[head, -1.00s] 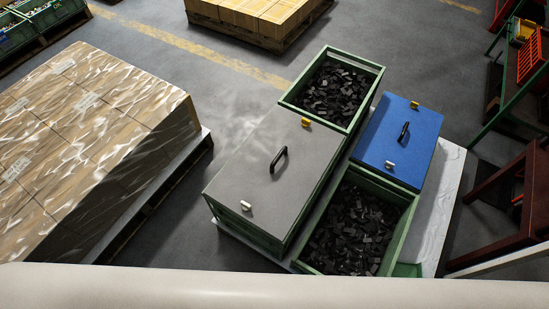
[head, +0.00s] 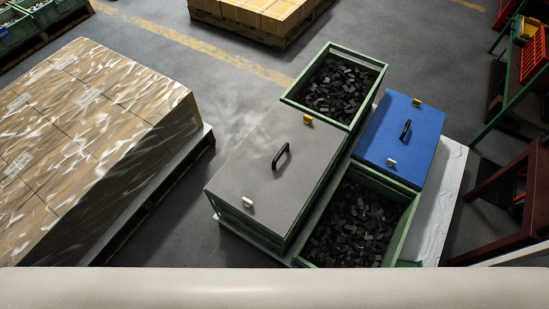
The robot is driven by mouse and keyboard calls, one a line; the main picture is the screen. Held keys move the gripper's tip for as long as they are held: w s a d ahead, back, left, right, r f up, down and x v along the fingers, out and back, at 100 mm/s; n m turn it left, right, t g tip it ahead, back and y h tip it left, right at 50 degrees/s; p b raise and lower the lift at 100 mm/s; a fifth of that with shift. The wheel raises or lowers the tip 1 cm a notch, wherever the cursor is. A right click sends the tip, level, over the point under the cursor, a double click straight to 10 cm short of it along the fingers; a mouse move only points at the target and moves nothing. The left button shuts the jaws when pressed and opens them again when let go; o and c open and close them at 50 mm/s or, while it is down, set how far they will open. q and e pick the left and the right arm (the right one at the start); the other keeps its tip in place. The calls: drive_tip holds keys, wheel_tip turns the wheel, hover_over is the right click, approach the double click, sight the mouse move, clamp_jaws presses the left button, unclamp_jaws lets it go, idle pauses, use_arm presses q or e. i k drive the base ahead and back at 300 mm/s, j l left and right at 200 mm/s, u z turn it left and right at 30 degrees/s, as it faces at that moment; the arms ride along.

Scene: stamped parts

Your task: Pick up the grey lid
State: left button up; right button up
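The grey lid (head: 254,176) lies flat on a green crate (head: 262,236) in the middle of the head view. It has a black bar handle (head: 281,156) near its centre, a yellow piece (head: 308,119) at its far edge and a white piece (head: 248,203) at its near edge. Neither of my grippers is in the picture, and nothing touches the lid.
A blue lid (head: 400,138) covers the crate to the right. Two open green crates (head: 286,99) (head: 411,218) hold dark stamped parts. A wrapped box stack (head: 95,140) stands left, with bare floor between. Dark red (head: 505,215) and green racks stand right.

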sight(280, 165)
drive_tip(key=i+j+z, duration=0.1)
drive_tip(key=j+z, duration=0.2)
drive_tip(key=j, duration=0.95)
drive_tip(key=j+z, duration=0.3)
drive_tip(key=j, duration=0.95)
